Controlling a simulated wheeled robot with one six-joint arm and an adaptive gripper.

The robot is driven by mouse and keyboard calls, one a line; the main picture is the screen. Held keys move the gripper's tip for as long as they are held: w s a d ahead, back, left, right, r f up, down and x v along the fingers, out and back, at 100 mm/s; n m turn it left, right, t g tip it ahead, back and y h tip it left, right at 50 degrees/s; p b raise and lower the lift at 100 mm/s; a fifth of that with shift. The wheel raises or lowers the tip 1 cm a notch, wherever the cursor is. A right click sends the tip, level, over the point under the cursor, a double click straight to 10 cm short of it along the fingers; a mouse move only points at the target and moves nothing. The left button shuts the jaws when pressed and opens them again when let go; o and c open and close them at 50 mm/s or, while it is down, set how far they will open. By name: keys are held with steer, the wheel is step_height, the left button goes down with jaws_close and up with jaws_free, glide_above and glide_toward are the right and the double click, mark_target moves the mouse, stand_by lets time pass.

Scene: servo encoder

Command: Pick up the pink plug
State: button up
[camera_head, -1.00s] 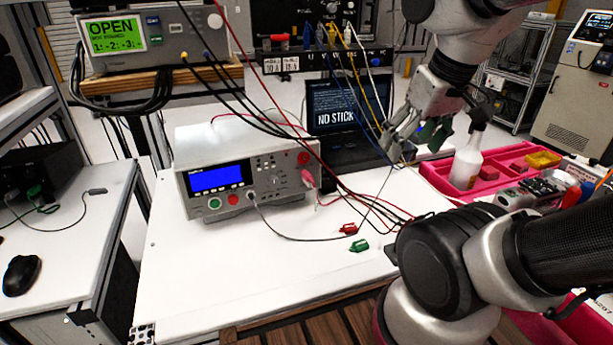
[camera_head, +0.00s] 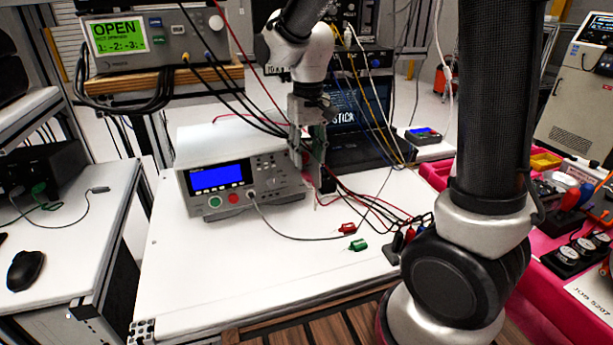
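The white bench tester (camera_head: 215,178) with a blue screen stands on the white table (camera_head: 230,270). The pink plug sat at the right end of the tester's front panel a second ago; my gripper and its fingers now cover that spot, so I cannot make out the plug. My gripper (camera_head: 314,172) points down at the tester's right front corner, its fingers beside the panel. Whether the fingers are apart or closed on the plug is not clear.
A red clip (camera_head: 347,228) and a green clip (camera_head: 358,245) lie on the table in front of the tester. Several leads cross the table to its right. A laptop (camera_head: 362,130) stands behind. The table's front left is clear.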

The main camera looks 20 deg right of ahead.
mark_target(308, 174)
step_height(308, 174, down, 5)
steer(key=shift+s+f, duration=0.1)
steer(key=c, duration=0.9)
